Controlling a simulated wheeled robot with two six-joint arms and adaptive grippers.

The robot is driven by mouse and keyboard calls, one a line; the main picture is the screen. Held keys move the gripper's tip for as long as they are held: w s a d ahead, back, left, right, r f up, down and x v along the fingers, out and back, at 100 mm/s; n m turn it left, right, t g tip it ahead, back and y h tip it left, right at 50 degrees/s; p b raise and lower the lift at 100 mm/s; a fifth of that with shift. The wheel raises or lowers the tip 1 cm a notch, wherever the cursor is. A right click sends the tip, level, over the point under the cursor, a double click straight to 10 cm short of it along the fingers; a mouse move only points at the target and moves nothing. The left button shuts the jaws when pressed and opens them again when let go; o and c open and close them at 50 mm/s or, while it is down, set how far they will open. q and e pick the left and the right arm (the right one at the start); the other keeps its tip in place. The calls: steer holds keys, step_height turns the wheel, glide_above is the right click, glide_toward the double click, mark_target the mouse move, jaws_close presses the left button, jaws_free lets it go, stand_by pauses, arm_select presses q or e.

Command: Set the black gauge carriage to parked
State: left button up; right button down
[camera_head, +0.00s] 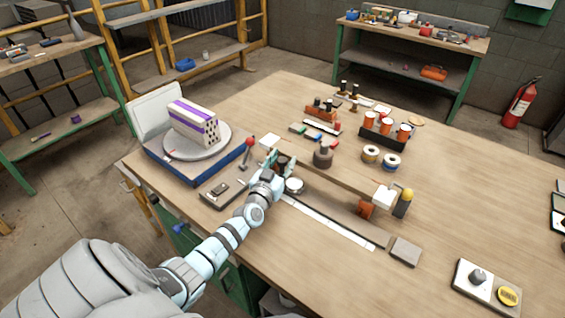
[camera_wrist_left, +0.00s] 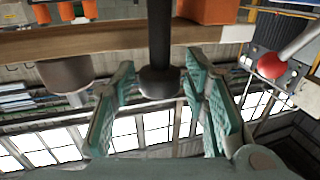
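In the left wrist view a black post with a round dark knob (camera_wrist_left: 160,84) stands between the fingers of my left gripper (camera_wrist_left: 158,90). I take it to be part of the black gauge carriage. The teal fingers are apart on either side of the knob, with small gaps visible. In the head view my left gripper (camera_head: 282,166) is at the left end of the wooden beam, and its fingers and arm hide most of the carriage. A round pale-faced gauge (camera_head: 294,186) sits just right of it. A white scale strip (camera_head: 330,223) runs toward the lower right. My right gripper is not in view.
A red-knobbed lever (camera_head: 249,142) stands close left of the gripper. A turntable (camera_head: 198,139) with a purple-striped brick is farther left. The front right table is mostly clear.

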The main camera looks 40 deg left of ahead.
arm_select(q)
jaws_close()
steer(key=shift+a+f, duration=0.1)
steer(key=shift+a, duration=0.25)
steer(key=a+b, duration=0.2)
steer(key=a, duration=0.2)
steer(key=shift+s, duration=0.1)
steer(key=shift+r, duration=0.2)
steer(key=shift+c, duration=0.3)
jaws_free()
steer(key=o, duration=0.4)
steer(key=shift+a+f, duration=0.1)
steer(key=shift+a, duration=0.1)
steer(key=shift+d, duration=0.15)
